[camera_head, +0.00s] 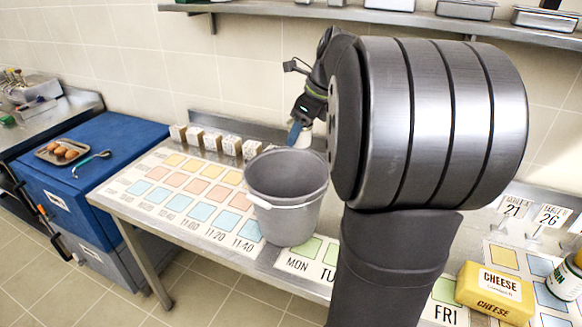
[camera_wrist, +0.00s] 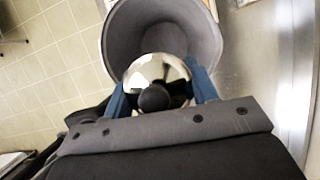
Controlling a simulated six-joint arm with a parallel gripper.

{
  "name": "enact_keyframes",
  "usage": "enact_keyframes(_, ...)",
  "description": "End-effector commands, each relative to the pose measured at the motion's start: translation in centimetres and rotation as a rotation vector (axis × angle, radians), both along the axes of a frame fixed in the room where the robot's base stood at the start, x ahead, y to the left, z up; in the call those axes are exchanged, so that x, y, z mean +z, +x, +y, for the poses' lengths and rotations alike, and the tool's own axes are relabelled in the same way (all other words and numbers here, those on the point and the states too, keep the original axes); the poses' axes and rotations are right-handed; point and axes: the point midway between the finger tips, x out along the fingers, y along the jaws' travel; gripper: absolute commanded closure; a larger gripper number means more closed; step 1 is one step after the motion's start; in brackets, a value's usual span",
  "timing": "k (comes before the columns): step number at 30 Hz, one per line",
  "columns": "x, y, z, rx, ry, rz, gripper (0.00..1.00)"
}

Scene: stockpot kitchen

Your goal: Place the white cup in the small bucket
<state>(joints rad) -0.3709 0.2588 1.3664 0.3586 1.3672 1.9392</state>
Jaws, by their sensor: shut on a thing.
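The small bucket (camera_head: 287,205) is grey and stands upright on the metal counter, its open mouth facing up. In the wrist view the bucket (camera_wrist: 120,30) lies beyond my fingertips, with its round rim in view. My gripper (camera_head: 300,134), with blue fingers, is above the bucket's far right rim in the head view. The bucket's floor is partly hidden.
Several small white-and-brown boxes (camera_head: 213,141) stand in a row along the back of the counter. A yellow cheese block (camera_head: 496,291) and a bottle (camera_head: 567,277) are at the right. A tray of eggs (camera_head: 62,152) sits on the blue chest (camera_head: 100,190). A shelf runs above.

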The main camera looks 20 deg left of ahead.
Motion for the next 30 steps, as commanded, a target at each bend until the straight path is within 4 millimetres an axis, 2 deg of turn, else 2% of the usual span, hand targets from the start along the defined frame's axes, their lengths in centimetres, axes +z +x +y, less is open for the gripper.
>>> enact_keyframes(1,0.0,-0.1,1.2,0.012,0.001,0.000,1.00)
enact_keyframes(6,-0.2,-0.5,3.7,0.029,0.004,0.000,1.00)
enact_keyframes(14,-0.3,-1.0,6.2,0.047,0.008,-0.001,1.00)
enact_keyframes(20,-2.8,-1.0,6.1,0.045,0.006,0.003,1.00)
enact_keyframes(25,-5.9,-1.0,6.1,0.044,0.006,0.002,1.00)
enact_keyframes(30,-10.6,-1.0,6.0,0.044,0.004,0.006,1.00)
